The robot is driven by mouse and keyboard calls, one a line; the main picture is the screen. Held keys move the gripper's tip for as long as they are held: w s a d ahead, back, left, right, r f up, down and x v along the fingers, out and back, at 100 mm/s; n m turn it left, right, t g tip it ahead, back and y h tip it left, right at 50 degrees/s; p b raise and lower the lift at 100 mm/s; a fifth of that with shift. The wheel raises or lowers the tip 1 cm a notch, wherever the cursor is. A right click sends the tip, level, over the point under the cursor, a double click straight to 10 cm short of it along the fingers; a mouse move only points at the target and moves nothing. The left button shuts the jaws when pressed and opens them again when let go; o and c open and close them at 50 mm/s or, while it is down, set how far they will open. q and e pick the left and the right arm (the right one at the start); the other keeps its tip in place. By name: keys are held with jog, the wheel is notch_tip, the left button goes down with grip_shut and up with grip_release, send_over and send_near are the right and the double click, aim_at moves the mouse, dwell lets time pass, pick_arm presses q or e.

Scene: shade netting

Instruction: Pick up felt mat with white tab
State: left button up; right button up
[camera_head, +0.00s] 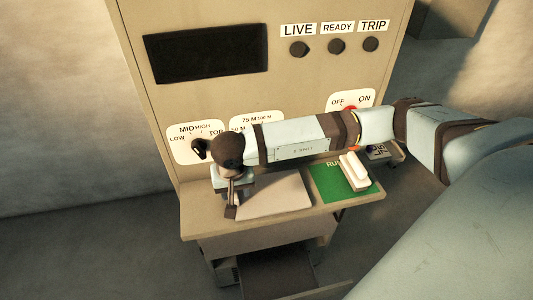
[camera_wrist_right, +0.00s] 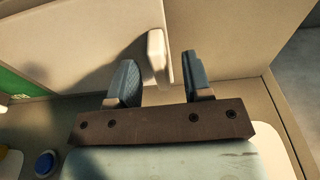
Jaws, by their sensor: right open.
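The felt mat (camera_head: 280,195) is a flat beige sheet on the console's shelf, left of a green pad. It fills the upper left of the right wrist view (camera_wrist_right: 90,35). Its white tab (camera_wrist_right: 155,52) sticks out at the mat's edge. My right gripper (camera_head: 231,203) is over the mat's left end in the head view. In the right wrist view my right gripper (camera_wrist_right: 160,75) is open, with the tab between its two fingers and a gap on either side. The tab is hidden behind the gripper in the head view. My left gripper is not in view.
The green pad (camera_head: 325,183) with a white block (camera_head: 354,171) lies on the shelf to the right. Behind my arm stands the console panel (camera_head: 210,100) with a dark knob (camera_head: 199,149) close to my right wrist. The shelf's front edge (camera_head: 290,222) is just in front.

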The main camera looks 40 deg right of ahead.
jog(key=shift+f, duration=0.65)
grip_shut()
jog(key=shift+w+r, duration=0.1)
